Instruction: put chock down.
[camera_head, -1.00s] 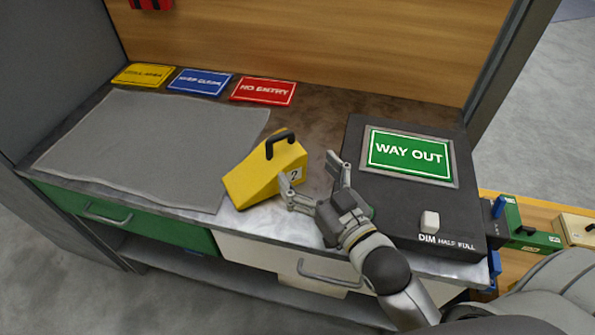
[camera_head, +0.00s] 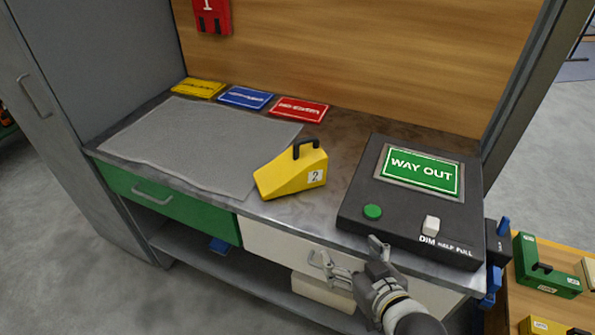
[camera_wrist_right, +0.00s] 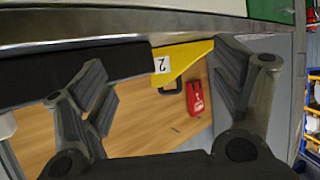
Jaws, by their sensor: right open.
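The yellow chock (camera_head: 291,173), a wedge with a black handle on top and a "2" label on its end, stands on the metal worktop (camera_head: 330,155), partly over the right edge of the grey mat (camera_head: 200,135). In the right wrist view the chock (camera_wrist_right: 183,58) shows beyond the bench edge. My right gripper (camera_head: 350,257) is open and empty, in front of the bench by the white drawer, apart from the chock. Its two fingers also show in the right wrist view (camera_wrist_right: 165,85) with nothing between them. My left gripper is out of view.
A black box with a WAY OUT sign (camera_head: 420,172), green button (camera_head: 372,211) and DIM switch stands right of the chock. Yellow, blue and red signs (camera_head: 299,109) lie at the back. Green (camera_head: 170,205) and white (camera_head: 285,245) drawers are below. Cases stand on a wooden surface at right.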

